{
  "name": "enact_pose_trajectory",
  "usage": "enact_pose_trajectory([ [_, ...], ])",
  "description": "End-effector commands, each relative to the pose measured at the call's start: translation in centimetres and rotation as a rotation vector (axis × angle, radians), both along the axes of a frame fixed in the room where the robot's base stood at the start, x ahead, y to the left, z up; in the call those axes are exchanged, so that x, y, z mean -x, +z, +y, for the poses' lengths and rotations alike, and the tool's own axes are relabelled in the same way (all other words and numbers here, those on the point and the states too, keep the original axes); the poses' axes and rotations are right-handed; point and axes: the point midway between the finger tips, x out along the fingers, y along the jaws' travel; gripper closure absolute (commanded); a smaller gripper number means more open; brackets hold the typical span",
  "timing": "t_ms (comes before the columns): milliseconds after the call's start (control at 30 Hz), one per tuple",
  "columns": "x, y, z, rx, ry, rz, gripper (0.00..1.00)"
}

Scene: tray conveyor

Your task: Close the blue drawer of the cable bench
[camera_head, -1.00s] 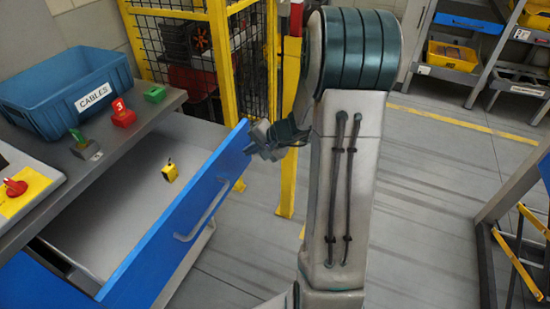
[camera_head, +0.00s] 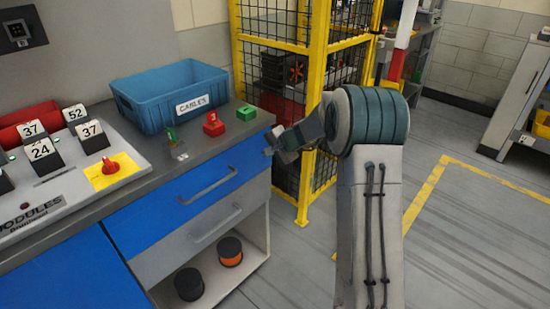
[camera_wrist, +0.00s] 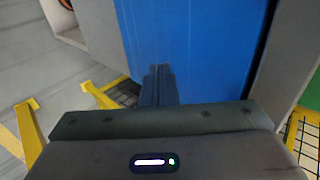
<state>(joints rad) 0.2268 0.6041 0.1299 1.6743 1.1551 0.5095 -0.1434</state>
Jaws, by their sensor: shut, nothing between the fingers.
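The blue drawer (camera_head: 165,205) of the cable bench (camera_head: 262,122) appears shut, its front in line with the grey drawer below it. Its grey bar handle (camera_head: 207,187) faces outward. My gripper (camera_head: 272,148) is at the right end of the blue front, near its top edge. In the wrist view, the shut fingers (camera_wrist: 158,82) point at the blue front (camera_wrist: 195,40) with nothing between them. They are against it or very close; I cannot tell which. The drawer's inside is hidden.
On the bench top stand a blue CABLES bin (camera_head: 165,95), a red block (camera_head: 213,125), a green block (camera_head: 246,112) and a panel with a red knob (camera_head: 109,166). A yellow-framed cage (camera_head: 318,90) stands close behind my arm. The floor at right is clear.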

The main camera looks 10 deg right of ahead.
Motion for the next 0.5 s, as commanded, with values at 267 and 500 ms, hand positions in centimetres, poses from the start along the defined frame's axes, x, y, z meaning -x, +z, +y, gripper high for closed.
enact_pose_trajectory([
  [267,-0.9,0.0,0.9,0.000,0.002,-0.001,1.00],
  [500,-1.0,0.1,1.3,-0.001,0.007,-0.004,1.00],
])
